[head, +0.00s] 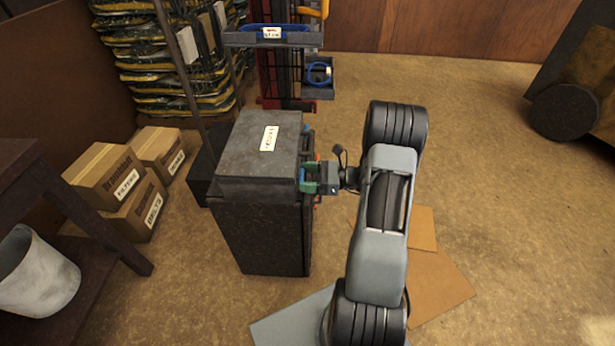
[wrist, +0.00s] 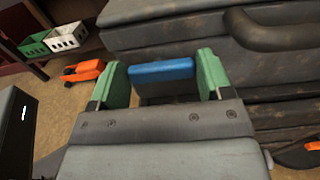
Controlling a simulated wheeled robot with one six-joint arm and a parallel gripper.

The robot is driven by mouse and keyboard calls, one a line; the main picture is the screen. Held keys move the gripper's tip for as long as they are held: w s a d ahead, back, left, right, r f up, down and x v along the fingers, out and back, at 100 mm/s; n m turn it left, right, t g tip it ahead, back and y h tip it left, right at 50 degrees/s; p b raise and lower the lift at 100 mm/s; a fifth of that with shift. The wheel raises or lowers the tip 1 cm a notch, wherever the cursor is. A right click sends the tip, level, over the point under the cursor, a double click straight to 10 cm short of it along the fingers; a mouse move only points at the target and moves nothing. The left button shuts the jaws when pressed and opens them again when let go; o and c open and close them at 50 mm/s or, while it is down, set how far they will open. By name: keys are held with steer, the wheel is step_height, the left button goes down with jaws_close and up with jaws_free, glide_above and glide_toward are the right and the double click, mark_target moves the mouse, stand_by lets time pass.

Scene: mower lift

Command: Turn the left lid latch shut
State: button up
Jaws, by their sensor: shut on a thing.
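The dark box (head: 262,235) stands on the floor with its grey lid (head: 245,135) down, a white label on top. My gripper (head: 312,178), with green fingertips, is at the box's right side, just below the lid edge. In the wrist view my gripper (wrist: 163,78) has its green fingers on either side of a blue piece (wrist: 162,71), which looks like the latch. The lid side (wrist: 190,35) with its dark handle (wrist: 270,32) is close behind. An orange part (wrist: 313,147) shows at the lower right edge. The latch's lower part is hidden by my gripper.
Cardboard boxes (head: 105,172) and stacked bags lie left of the box. A dark table with a white bucket (head: 38,275) is at front left. A cart (head: 270,38) stands behind. Flat sheets (head: 435,285) lie near my arm. The floor at right is mostly clear.

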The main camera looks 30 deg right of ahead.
steer(key=n+b, duration=0.2)
steer(key=n, duration=0.2)
steer(key=shift+s+f+n+b, duration=0.1)
steer(key=shift+f+n+b, duration=0.05)
steer(key=shift+n+b, duration=0.2)
steer(key=n+b, duration=0.3)
steer(key=n, duration=0.1)
steer(key=shift+s+f+n, duration=0.1)
steer(key=shift+n, duration=0.25)
steer(key=n+b, duration=0.5)
steer(key=n, duration=0.1)
steer(key=shift+a+f+b, duration=0.1)
steer(key=shift+f+b, duration=0.1)
steer(key=shift+b, duration=0.2)
steer(key=shift+r+n+b, duration=0.1)
steer(key=shift+n+b, duration=1)
steer(key=shift+b, duration=0.1)
steer(key=shift+n, duration=0.3)
steer(key=o, duration=0.9)
steer(key=shift+r, duration=0.1)
steer(key=shift+s, duration=0.1)
steer(key=p+v, duration=0.2)
steer(key=v, duration=1.1)
steer(key=shift+s+d+p, duration=0.25)
steer(key=shift+d+p, duration=0.05)
steer(key=shift+p, duration=0.05)
